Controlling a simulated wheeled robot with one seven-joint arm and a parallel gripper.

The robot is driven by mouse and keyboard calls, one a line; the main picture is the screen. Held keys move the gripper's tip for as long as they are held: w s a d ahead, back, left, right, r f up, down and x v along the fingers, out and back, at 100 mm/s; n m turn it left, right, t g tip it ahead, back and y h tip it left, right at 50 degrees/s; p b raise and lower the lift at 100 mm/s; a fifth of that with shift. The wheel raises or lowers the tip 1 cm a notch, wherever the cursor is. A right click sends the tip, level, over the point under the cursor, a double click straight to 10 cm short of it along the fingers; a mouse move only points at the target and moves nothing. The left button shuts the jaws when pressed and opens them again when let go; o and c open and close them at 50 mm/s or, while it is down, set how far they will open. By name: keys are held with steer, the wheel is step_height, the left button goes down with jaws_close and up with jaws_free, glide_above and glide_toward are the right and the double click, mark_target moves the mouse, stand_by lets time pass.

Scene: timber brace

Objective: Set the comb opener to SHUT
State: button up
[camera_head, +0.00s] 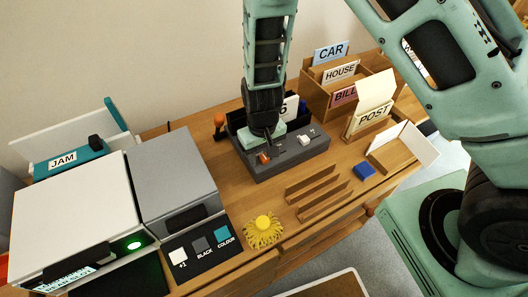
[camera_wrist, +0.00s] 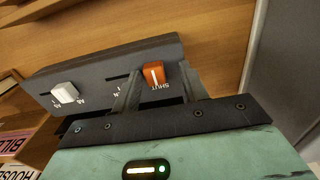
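The comb opener is a dark grey unit (camera_head: 290,162) on the wooden desk, with its top also in the wrist view (camera_wrist: 95,72). Its orange slider (camera_wrist: 152,74) stands beside the printed word SHUT, at the right part of its slot in the wrist view; it also shows in the head view (camera_head: 263,157). A white knob (camera_wrist: 65,92) sits on the same unit by another scale. My gripper (camera_wrist: 162,72) is over the unit with its fingers apart, one on each side of the orange slider. The left finger looks very close to the slider; contact is unclear.
A grey box machine (camera_head: 172,172) and a white machine (camera_head: 75,215) with a green light stand left. A wooden letter sorter (camera_head: 315,97) stands behind right.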

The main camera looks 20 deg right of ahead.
mark_target(263, 157)
step_height(263, 157, up, 17)
steer(key=shift+r+p, duration=0.2)
steer(key=shift+p, duration=0.15)
stand_by(0.3)
steer(key=s+r+n, duration=0.2)
steer(key=s+r, duration=0.1)
steer(key=s, duration=0.6)
steer(key=s+r+n, duration=0.3)
steer(key=s+r, duration=0.1)
steer(key=s, duration=0.6)
steer(key=shift+s+d+r+n+y, duration=0.15)
steer(key=shift+s+r+n+y, duration=0.1)
steer(key=shift+s+n+y, duration=0.05)
stand_by(0.6)
